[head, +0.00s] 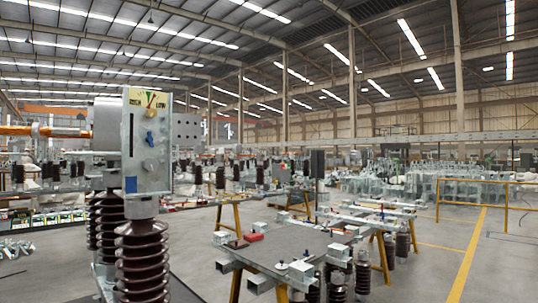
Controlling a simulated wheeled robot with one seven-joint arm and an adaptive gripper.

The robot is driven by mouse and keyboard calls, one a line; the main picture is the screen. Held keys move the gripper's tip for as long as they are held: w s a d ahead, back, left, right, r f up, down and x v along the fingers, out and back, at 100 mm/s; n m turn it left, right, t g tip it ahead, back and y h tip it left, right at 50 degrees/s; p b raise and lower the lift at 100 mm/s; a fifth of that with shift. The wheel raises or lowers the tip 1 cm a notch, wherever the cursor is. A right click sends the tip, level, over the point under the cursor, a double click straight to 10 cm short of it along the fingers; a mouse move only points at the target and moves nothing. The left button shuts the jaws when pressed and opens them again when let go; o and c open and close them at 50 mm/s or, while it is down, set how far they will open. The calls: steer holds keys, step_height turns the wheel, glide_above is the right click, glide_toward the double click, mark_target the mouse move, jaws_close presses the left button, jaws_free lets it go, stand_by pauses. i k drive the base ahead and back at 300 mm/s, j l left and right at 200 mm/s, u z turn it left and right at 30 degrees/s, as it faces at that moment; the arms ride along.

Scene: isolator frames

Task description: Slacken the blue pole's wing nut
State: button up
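A grey upright plate (168,150) stands close at the left, on top of a brown ribbed insulator (142,262). A blue square (130,184) marks its lower left. A small blue part (150,137), which looks like a wing nut, sits at mid height on the plate. A round grey knob (151,165) is below it. A yellow dial (149,99) with a red and green pointer is at the top. How tight the blue part is cannot be seen. My gripper is not in view.
A dark slot (131,135) runs down the plate's left side. A copper-coloured bar (40,131) reaches in from the left behind it. A low grey table (290,245) on yellow legs stands right of the insulator. Open floor (420,270) lies at the right.

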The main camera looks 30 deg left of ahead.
mark_target(149, 139)
steer(key=u, duration=1.65)
